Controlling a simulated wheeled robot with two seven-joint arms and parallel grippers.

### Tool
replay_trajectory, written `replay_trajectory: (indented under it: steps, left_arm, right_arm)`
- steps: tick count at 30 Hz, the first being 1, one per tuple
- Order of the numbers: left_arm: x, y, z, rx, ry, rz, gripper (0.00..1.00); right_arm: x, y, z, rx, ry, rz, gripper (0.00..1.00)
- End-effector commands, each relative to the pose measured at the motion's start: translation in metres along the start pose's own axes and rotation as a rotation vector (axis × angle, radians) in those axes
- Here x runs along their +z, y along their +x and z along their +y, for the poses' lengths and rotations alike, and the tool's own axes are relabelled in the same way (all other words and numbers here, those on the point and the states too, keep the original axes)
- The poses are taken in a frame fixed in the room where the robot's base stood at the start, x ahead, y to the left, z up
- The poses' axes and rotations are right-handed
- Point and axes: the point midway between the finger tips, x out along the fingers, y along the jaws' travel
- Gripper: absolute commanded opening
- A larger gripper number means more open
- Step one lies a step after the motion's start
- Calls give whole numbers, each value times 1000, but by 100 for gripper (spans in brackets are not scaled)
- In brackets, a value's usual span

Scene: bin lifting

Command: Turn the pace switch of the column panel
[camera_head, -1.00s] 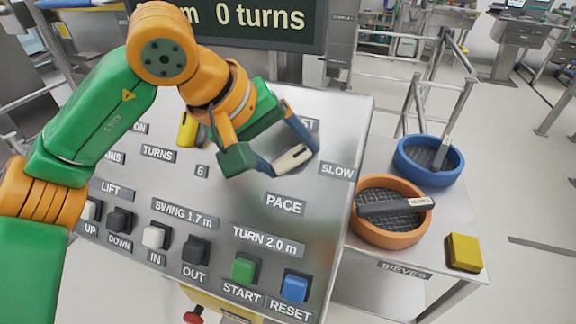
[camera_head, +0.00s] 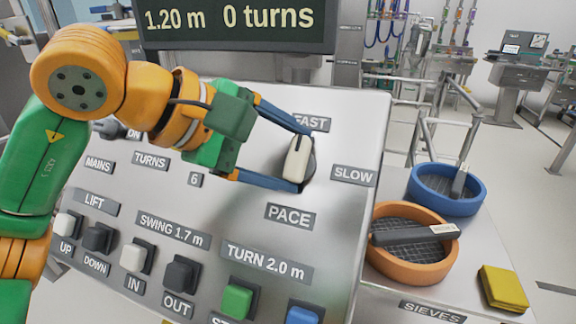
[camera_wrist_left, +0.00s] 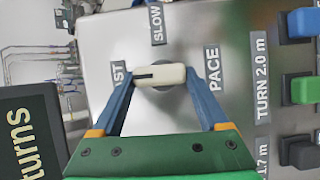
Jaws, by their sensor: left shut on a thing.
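The pace switch (camera_head: 298,158) is a cream handle with a dark line on a round grey base, on the sloping metal column panel (camera_head: 345,115). It stands almost upright in the head view, its dark-lined end towards the FAST label (camera_head: 312,123). The SLOW label (camera_head: 353,174) is to its right and the PACE label (camera_head: 289,215) below. My left gripper (camera_head: 297,157) is shut on the switch, one blue finger at each end. In the left wrist view the switch (camera_wrist_left: 160,76) lies between the fingertips (camera_wrist_left: 160,78). My right gripper is not in view.
Push buttons line the panel's lower part, including a green one (camera_head: 236,301) and a blue one (camera_head: 304,316). A display (camera_head: 235,25) above reads 1.20 m, 0 turns. An orange sieve (camera_head: 410,266), a blue sieve (camera_head: 432,204) and a yellow block (camera_head: 503,288) are on a side table.

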Motion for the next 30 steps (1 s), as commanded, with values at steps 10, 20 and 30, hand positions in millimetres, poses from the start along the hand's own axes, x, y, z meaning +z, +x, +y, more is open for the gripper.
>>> replay_trajectory:
  steps: [10,20,30]
  left_arm:
    - [0,0,0,25,-42,1,22]
    - [0,0,0,25,-44,1,22]
    - [0,-3,0,24,-43,0,100]
  right_arm:
    - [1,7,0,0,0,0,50]
    - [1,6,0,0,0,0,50]
    - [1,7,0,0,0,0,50]
